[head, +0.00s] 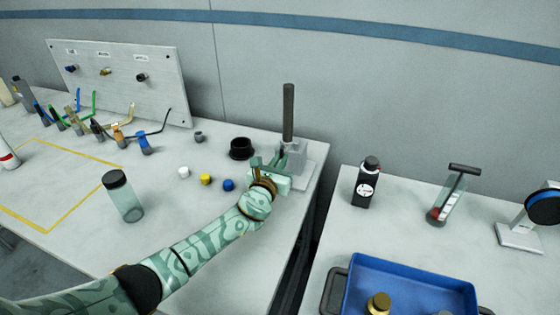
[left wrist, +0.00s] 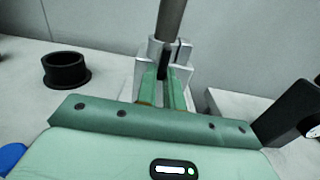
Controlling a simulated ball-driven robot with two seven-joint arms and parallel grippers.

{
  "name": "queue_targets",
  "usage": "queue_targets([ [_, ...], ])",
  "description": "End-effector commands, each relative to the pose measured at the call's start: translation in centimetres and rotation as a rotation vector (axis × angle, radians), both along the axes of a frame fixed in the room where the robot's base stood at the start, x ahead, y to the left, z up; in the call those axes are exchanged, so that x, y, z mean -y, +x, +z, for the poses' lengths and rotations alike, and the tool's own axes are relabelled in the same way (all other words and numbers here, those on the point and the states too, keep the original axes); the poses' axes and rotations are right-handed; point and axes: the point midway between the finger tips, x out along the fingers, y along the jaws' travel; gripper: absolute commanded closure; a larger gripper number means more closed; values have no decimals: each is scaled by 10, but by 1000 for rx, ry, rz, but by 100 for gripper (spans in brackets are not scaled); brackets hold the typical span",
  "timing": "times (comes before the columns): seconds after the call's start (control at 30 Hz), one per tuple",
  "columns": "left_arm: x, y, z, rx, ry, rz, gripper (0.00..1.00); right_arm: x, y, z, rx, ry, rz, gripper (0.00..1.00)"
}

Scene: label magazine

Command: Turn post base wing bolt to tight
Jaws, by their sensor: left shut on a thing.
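The post base (head: 314,158) is a light grey block at the right end of the left table, with a dark upright post (head: 288,112) rising from it. In the left wrist view the post (left wrist: 170,20) stands in a split silver clamp (left wrist: 184,54). My left gripper (head: 277,162) is at the front of the base. In the left wrist view its two green fingers (left wrist: 165,90) are close together, shut on a small dark part at the clamp, which I take for the wing bolt (left wrist: 167,55). The fingers hide most of it. My right gripper is not in view.
A black ring (head: 241,149) stands left of the base. White, yellow and blue caps (head: 206,179) and a clear jar (head: 122,196) are on the same table. A gap separates it from the right table, which holds a black bottle (head: 366,184) and a blue tray (head: 352,285).

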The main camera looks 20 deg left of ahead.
Motion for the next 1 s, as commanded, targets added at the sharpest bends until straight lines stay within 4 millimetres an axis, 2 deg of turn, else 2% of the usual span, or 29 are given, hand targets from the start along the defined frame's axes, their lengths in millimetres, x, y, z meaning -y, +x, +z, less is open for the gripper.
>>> queue_targets([
  [0.1,0,-1,-4,-7,1,-1,100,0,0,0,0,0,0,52],
  [0.13,0,-1,-4,-7,1,-1,85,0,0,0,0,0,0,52],
  [0.2,0,-1,-4,-6,1,-1,69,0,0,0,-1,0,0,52],
  [0.57,0,-6,0,-1,0,0,69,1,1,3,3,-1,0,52],
  [0.67,-1,-21,2,-2,0,-1,69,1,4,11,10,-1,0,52],
  [0.77,-2,-45,3,-2,0,-1,69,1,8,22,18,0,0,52],
  [1.0,-4,-111,2,-4,0,-2,69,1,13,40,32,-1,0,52],
])
